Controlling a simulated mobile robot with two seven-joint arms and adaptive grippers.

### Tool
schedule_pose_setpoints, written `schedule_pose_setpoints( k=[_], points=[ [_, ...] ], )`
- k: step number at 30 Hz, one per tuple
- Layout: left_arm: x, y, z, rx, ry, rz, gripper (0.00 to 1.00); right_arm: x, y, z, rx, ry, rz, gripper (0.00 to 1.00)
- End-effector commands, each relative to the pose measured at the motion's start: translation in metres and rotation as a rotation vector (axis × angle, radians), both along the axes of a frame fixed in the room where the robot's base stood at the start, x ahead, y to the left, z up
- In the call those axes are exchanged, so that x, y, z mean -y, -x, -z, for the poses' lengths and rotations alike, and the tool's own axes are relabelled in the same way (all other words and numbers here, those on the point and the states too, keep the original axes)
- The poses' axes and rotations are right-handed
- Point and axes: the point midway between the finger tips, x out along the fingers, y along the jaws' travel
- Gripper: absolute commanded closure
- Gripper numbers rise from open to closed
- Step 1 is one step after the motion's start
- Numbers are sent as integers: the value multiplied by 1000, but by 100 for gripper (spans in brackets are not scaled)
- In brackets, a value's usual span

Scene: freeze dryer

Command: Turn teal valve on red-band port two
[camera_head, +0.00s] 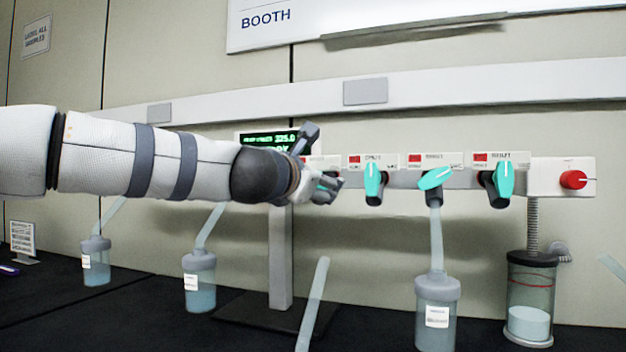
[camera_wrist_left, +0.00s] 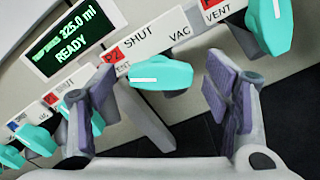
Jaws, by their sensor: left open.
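In the left wrist view the red P2 label (camera_wrist_left: 112,54) sits at the left end of a white plate marked SHUT, VAC and VENT. Below it is the teal valve (camera_wrist_left: 160,76), its handle lying roughly along the panel. My left gripper (camera_wrist_left: 162,98) is open, with one finger on each side of this valve; contact is not clear. In the head view my left gripper (camera_head: 317,165) is at the panel right of the display, hiding most of a teal valve there. My right gripper is not in view.
More teal valves (camera_head: 374,181) (camera_head: 435,178) (camera_head: 503,184) line the panel to the right, before a red knob (camera_head: 573,180). The display (camera_wrist_left: 73,38) reads 325.0 ml READY. Flasks (camera_head: 199,285) (camera_head: 436,315) and a clear cylinder (camera_head: 529,300) stand below on the black bench.

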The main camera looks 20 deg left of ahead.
Motion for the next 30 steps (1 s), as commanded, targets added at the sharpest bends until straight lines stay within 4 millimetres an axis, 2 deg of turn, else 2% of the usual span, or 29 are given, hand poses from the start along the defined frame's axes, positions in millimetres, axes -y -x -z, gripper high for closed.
schedule_pose_setpoints(
  k=[5, 9, 12, 22, 30],
  points=[
    [0, 0, 1, -1, 0, 0, 29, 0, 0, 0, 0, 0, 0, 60],
    [0, 0, 1, -1, 0, 0, 59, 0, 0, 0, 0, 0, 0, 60],
    [0, 0, 1, -2, 0, 0, 77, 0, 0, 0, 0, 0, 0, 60],
    [0, 1, -1, 1, -43, -1, 77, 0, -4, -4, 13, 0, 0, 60],
    [0, 3, -5, 11, -223, -2, 77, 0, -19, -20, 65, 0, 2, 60]
  ],
)
